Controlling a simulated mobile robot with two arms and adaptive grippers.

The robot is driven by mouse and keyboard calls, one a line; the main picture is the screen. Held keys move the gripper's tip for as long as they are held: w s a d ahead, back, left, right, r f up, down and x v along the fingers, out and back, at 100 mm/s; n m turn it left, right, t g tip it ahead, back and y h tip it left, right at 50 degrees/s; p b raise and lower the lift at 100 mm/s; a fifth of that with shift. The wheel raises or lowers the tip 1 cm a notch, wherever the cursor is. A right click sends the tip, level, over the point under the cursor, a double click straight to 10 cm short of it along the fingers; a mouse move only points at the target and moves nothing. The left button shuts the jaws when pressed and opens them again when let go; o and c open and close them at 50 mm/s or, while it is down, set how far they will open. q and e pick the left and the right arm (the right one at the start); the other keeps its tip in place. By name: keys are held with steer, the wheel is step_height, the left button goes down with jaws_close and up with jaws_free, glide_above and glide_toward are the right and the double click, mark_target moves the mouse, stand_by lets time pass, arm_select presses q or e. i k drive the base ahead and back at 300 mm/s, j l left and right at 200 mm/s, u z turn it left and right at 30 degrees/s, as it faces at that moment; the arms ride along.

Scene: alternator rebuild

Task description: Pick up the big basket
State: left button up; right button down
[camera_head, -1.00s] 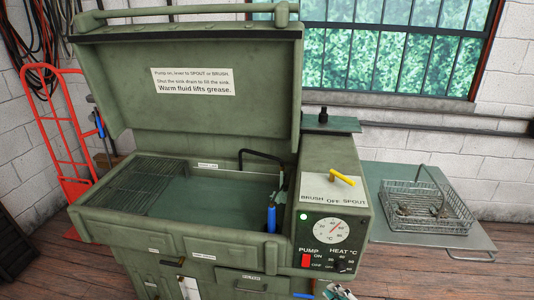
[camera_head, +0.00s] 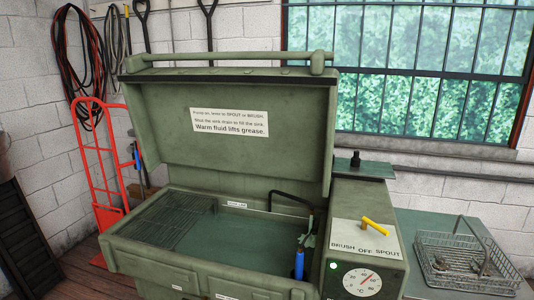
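The big basket (camera_head: 437,279) is a grey wire mesh basket with an arched handle (camera_head: 470,228). It sits on the green side shelf (camera_head: 420,224) to the right of the parts washer and holds some small metal parts. Its right end is close to the picture's right edge. Neither of my grippers shows in this view.
The green parts washer (camera_head: 226,130) stands open, with a wire rack (camera_head: 165,222) and a blue-handled brush (camera_head: 299,264) in its sink. Its control box (camera_head: 364,238), with a yellow lever (camera_head: 376,227), stands between sink and basket. A red hand truck (camera_head: 98,165) stands at left.

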mark_target(488, 256)
steer(key=z, duration=1.35)
